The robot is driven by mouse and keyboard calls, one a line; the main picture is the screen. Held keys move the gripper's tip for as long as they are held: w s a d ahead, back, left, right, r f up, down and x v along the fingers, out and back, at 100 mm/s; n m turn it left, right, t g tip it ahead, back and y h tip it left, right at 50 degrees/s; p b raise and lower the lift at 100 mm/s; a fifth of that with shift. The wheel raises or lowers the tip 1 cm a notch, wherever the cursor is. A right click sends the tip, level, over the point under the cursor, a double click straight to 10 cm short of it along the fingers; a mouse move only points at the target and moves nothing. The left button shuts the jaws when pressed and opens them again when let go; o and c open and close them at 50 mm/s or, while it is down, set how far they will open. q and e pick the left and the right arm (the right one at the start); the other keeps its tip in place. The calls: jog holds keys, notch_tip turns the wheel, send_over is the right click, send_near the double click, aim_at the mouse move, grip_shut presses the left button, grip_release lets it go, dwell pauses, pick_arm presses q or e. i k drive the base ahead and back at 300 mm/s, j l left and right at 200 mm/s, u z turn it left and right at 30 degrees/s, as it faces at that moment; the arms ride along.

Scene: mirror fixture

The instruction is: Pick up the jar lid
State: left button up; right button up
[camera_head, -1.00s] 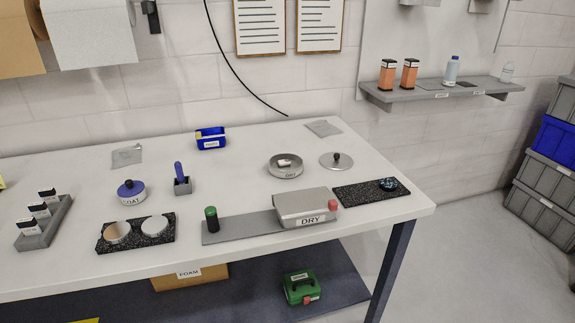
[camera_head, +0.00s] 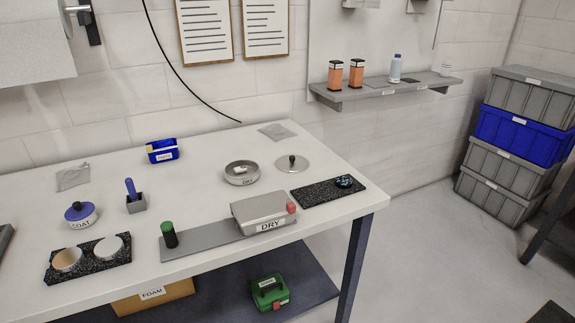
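A flat round silver lid with a black knob (camera_head: 292,163) lies on the white table near its right end. To its left stands an open, low round metal jar (camera_head: 242,172) with a small pale item inside. A jar marked COAT (camera_head: 82,215), with a blue top and dark knob, stands at the left of the table. I cannot tell from the picture alone which of these tops is the jar lid. Neither of my grippers is in view.
A grey box marked DRY (camera_head: 262,210) sits on a grey plate with a green-topped cylinder (camera_head: 169,235). A black speckled mat (camera_head: 325,191) holds a dark blue item. A blue box (camera_head: 162,151) stands behind. Stacked crates (camera_head: 520,120) stand right; the floor between is clear.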

aim_at(289, 164)
jog(key=u, duration=0.35)
jog(key=i+l+u, duration=0.1)
jog(key=l+u, duration=1.1)
jog(key=j, duration=0.1)
